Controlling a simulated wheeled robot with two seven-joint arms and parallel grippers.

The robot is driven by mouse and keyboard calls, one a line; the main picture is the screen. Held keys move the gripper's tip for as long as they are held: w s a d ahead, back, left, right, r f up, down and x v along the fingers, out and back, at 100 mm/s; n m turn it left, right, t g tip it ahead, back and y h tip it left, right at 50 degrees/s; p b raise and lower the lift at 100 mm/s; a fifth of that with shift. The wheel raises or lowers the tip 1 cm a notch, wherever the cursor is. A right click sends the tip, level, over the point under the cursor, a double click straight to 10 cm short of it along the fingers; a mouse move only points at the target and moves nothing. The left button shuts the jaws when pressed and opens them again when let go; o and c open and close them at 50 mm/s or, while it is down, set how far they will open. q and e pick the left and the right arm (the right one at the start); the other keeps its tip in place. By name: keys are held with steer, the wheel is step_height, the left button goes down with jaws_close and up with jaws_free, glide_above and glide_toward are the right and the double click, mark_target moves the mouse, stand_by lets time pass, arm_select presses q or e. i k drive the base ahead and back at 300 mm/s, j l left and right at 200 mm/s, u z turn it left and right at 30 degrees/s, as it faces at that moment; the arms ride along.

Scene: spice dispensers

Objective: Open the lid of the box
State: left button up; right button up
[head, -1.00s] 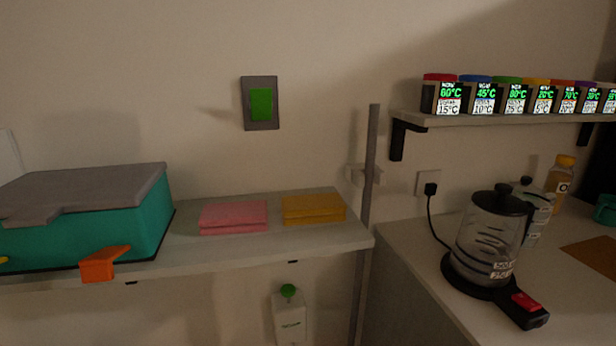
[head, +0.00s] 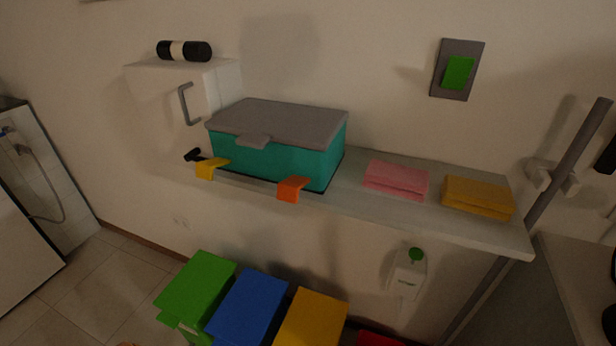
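A teal box (head: 275,157) with a grey lid (head: 285,118) stands on the wall shelf, left of the picture's middle. The lid lies flat and shut on the box. A grey tab (head: 254,142) sticks out from the lid's front edge. Neither of my grippers shows in the head view.
The shelf (head: 440,222) also holds folded pink cloth (head: 396,179) and yellow cloth (head: 477,197). Yellow (head: 211,168) and orange (head: 292,188) clips sit on its front edge. A white cabinet (head: 165,95) is left of the box. Green (head: 197,285), blue (head: 247,305) and yellow bins (head: 311,320) stand below.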

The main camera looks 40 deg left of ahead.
mark_target(258, 123)
steer(key=u, duration=1.35)
